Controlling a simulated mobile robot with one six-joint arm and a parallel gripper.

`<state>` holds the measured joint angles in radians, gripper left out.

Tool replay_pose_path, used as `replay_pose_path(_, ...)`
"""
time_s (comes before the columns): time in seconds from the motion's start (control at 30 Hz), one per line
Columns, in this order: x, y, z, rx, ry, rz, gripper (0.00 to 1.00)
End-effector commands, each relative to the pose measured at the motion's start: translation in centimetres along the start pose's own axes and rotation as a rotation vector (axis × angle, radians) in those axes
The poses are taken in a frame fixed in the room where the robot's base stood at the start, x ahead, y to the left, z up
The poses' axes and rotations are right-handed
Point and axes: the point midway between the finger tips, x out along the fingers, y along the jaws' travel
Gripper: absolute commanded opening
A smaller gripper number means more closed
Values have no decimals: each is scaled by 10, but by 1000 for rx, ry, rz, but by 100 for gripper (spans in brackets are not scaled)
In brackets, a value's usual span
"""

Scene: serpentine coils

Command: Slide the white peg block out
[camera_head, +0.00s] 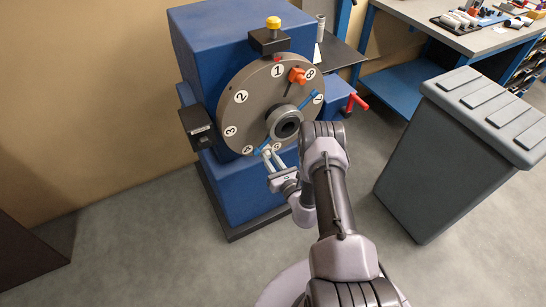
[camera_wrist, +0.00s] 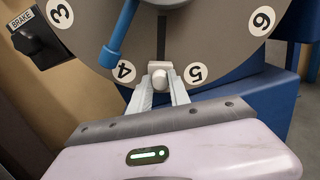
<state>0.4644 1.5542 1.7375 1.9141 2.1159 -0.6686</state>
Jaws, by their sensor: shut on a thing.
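The white peg block (camera_wrist: 160,73) is a small pale piece with a rounded front. In the wrist view it sits at the lower end of a dark radial slot (camera_wrist: 161,38), near the rim of the grey numbered disc (camera_wrist: 215,58), between the labels 4 and 5. My gripper (camera_wrist: 160,84) has its two pale fingers shut on it, one on each side. In the head view the disc (camera_head: 253,88) faces forward on a blue machine, and my gripper (camera_head: 267,153) reaches its lower edge. The peg block cannot be told apart from my fingers there.
A blue handle bar (camera_head: 306,100) crosses the disc's hub; one end (camera_wrist: 112,52) is close above left of my gripper. An orange block (camera_head: 297,75) is by label 8. A black brake box (camera_head: 197,127) is at left. A grey bin (camera_head: 460,150) stands right; floor between is clear.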

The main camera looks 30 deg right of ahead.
Motion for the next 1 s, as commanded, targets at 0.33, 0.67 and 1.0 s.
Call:
replay_pose_path(0.33, -2, 2, -3, 2, 11, 3, 45)
replay_pose_path(0.67, -15, 1, 0, 3, 12, 0, 45)
replay_pose_path(1.0, -103, 1, 2, 5, 11, -3, 45)
